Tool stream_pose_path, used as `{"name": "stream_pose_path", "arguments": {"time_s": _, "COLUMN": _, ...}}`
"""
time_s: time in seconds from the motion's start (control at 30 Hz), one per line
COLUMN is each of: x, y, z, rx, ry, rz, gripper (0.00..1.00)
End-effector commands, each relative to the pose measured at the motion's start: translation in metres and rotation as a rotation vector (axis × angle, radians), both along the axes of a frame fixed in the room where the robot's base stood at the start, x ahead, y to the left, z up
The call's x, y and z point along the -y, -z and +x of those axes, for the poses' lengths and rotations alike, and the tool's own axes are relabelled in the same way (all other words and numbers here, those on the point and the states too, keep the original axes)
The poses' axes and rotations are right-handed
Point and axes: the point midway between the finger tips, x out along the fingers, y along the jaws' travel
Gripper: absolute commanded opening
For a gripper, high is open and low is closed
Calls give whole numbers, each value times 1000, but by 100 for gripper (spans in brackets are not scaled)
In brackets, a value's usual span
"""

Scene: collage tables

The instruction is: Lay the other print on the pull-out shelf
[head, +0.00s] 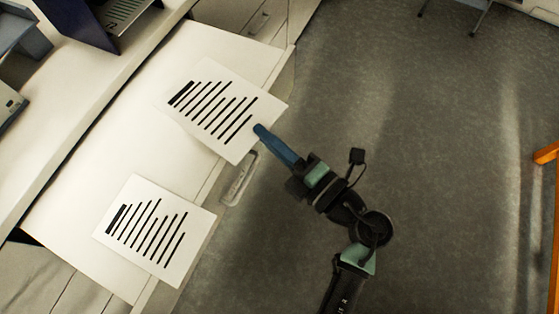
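The pull-out shelf (125,153) is a long pale board running diagonally on the left in the head view. One print (155,228), a white sheet with black bars, lies on its lower part, with its right corner past the front edge. The other print (218,140), of the same look, is over the upper part of the shelf, its right corner also past the edge. My gripper (262,131) has its blue fingers together at this print's lower-right edge and appears shut on it. I cannot tell whether this print touches the shelf or hovers just above.
A pale worktop with dark blue equipment (95,22) stands behind the shelf. A drawer handle (240,178) shows below the shelf's front edge. The grey floor (430,160) to the right is mostly open, with an orange frame (546,153) at the far right.

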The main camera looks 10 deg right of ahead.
Motion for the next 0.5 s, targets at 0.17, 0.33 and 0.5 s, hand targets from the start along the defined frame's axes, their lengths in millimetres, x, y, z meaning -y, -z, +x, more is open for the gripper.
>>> {"name": "stream_pose_path", "arguments": {"time_s": 0.17, "x": 12, "y": 28, "z": -16, "rx": 1, "ry": -140, "rz": 1, "gripper": 0}}
{"name": "stream_pose_path", "arguments": {"time_s": 0.33, "x": 16, "y": 36, "z": -26, "rx": 2, "ry": -199, "rz": 1, "gripper": 0}}
{"name": "stream_pose_path", "arguments": {"time_s": 0.5, "x": 10, "y": 42, "z": -24, "rx": 2, "ry": -209, "rz": 1, "gripper": 0}}
